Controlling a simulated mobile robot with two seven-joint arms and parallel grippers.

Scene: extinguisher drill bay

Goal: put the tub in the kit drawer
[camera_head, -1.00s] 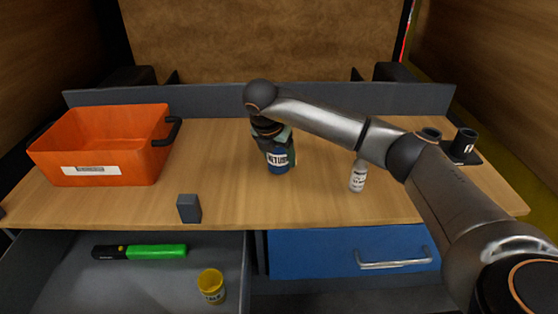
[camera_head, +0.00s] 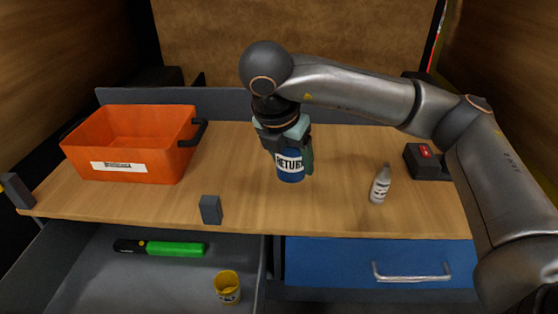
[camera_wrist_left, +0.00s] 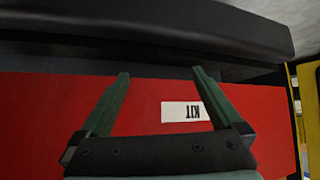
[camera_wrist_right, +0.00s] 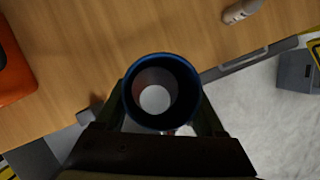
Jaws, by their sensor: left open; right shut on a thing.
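A blue tub (camera_head: 290,165) with a white label, apparently reading RETURN, is upright in my right gripper (camera_head: 284,140) over the middle of the desk. The right gripper is shut on its sides. The right wrist view looks down into the hollow tub (camera_wrist_right: 161,60), and its inside looks empty. An open grey drawer (camera_head: 90,275) is at the lower left. In the left wrist view, a red front (camera_wrist_left: 45,110) carries a white KIT label. My left gripper (camera_wrist_left: 160,77) is open in front of it, with nothing between its fingers. It is out of the head view.
The open drawer holds a green and black marker-like item (camera_head: 160,247) and a yellow cup (camera_head: 228,287). An orange bin (camera_head: 135,150), a grey block (camera_head: 210,209), a white bottle (camera_head: 380,185) and a black box (camera_head: 427,162) stand on the desk. A closed blue drawer (camera_head: 340,262) is at right.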

